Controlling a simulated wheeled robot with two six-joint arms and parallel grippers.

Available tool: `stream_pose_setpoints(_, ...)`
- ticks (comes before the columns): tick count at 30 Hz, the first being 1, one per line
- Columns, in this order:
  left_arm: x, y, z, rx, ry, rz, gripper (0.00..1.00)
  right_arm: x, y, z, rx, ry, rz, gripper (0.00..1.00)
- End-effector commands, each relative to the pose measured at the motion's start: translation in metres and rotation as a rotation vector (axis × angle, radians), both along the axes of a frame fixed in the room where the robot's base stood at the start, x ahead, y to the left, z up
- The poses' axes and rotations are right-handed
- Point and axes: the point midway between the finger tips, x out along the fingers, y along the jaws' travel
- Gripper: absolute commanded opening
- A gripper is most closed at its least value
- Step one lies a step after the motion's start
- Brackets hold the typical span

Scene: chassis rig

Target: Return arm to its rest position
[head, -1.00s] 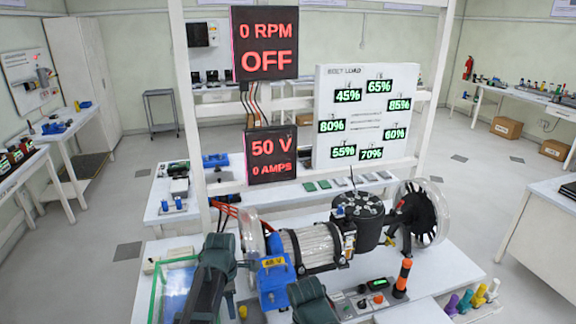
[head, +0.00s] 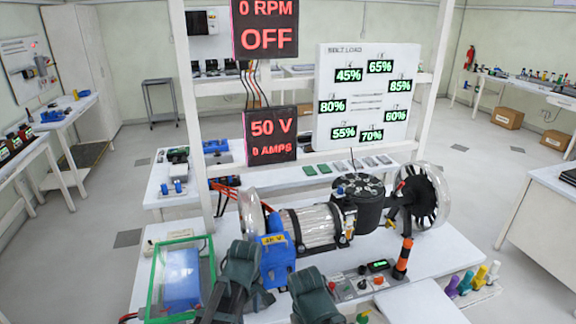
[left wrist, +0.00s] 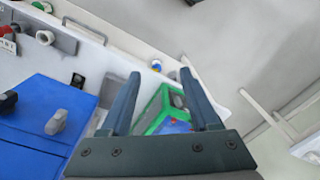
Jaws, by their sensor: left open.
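My left arm's dark green links (head: 240,265) rise at the bottom of the head view, in front of the blue 48 V block (head: 276,262). My left gripper (left wrist: 159,75) shows in the left wrist view with its two dark fingers wide apart and nothing held between them. Beyond the fingers lies a green-framed case (left wrist: 170,110), partly hidden by the right finger. Another dark green arm part (head: 313,298) of mine stands at the bottom centre of the head view. My right gripper does not show.
A motor (head: 310,225) with a black drum (head: 358,200) and clear-guarded fan (head: 425,195) fills the bench. The green-framed case (head: 155,290) with a blue block (head: 181,280) sits left of my arm. Percentage displays (head: 368,100) stand behind.

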Motion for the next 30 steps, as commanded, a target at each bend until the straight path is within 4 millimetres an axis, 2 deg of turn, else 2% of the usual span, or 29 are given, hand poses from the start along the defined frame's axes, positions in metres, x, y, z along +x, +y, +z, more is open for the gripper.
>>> stream_pose_setpoints(1, -0.015, -0.008, -0.015, 0.004, 0.008, -0.136, 0.62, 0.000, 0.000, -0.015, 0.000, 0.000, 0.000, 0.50)
stream_pose_setpoints(6, -0.049, -0.029, -0.037, 0.018, 0.044, -0.636, 0.62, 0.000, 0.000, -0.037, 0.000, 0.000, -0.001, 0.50)
stream_pose_setpoints(12, -0.076, -0.043, -0.052, 0.027, 0.082, -1.052, 0.62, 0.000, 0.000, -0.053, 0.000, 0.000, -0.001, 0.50)
stream_pose_setpoints(18, -0.085, -0.047, -0.055, 0.029, 0.099, -1.220, 0.62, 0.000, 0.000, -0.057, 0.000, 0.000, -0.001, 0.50)
stream_pose_setpoints(30, -0.085, -0.048, -0.055, 0.029, 0.100, -1.232, 0.62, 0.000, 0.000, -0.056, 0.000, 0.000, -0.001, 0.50)
